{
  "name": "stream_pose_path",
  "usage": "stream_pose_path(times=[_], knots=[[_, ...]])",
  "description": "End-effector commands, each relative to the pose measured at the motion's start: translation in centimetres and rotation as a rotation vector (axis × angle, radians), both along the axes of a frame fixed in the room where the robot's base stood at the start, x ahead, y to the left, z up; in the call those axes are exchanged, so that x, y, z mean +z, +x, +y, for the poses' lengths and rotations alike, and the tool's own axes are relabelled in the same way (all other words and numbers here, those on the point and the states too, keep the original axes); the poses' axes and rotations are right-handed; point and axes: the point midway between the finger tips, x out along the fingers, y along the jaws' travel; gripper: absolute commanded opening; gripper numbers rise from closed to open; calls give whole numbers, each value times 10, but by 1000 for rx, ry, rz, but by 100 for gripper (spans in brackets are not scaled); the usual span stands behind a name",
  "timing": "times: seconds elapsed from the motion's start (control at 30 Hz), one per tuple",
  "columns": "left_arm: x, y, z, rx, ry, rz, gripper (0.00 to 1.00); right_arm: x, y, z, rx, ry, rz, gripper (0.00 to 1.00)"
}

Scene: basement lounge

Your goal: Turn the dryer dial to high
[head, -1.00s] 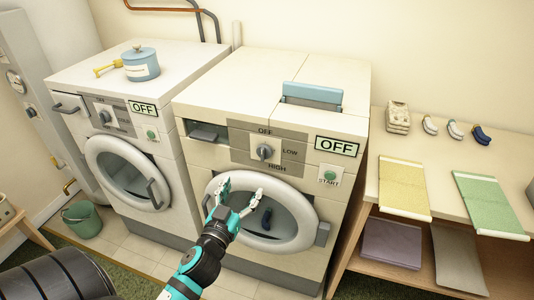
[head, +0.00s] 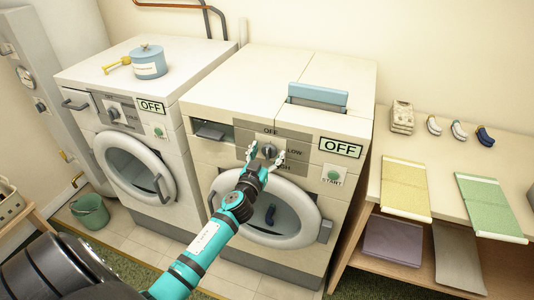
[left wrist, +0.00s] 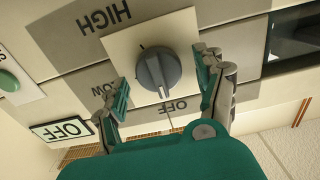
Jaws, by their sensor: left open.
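The dryer (head: 225,90) is the right cream machine. Its grey dial (left wrist: 158,72) sits on a pale square plate, with OFF, LOW and HIGH printed around it. The dial's ridge points towards OFF in the left wrist view. The dial also shows in the head view (head: 268,151), partly covered by my fingers. The dryer's display (head: 340,148) reads OFF. My left gripper (head: 265,157) is open, with its fingers at either side of the dial. In the left wrist view the gripper (left wrist: 165,80) shows a gap between each finger and the dial. My right gripper is not in view.
A START button (head: 333,176) is right of the dial. The dryer's round door (head: 308,228) is below, behind my arm. A similar machine (head: 80,80) stands left, carrying a blue pot (head: 149,64). A wooden shelf table (head: 450,150) holds folded cloths at right.

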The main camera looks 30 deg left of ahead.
Motion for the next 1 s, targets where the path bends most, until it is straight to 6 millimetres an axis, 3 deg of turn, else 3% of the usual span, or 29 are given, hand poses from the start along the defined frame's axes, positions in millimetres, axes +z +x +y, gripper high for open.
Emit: stream_pose_path(times=[0.17, 0.6, 1.0], knots=[[0, 0, 0, 0, 0, 0, 71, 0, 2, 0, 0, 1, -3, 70], [0, 0, 0, 0, 0, 0, 16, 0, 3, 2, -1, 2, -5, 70], [0, 0, 0, 1, 87, 20, 16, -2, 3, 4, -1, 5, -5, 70]])
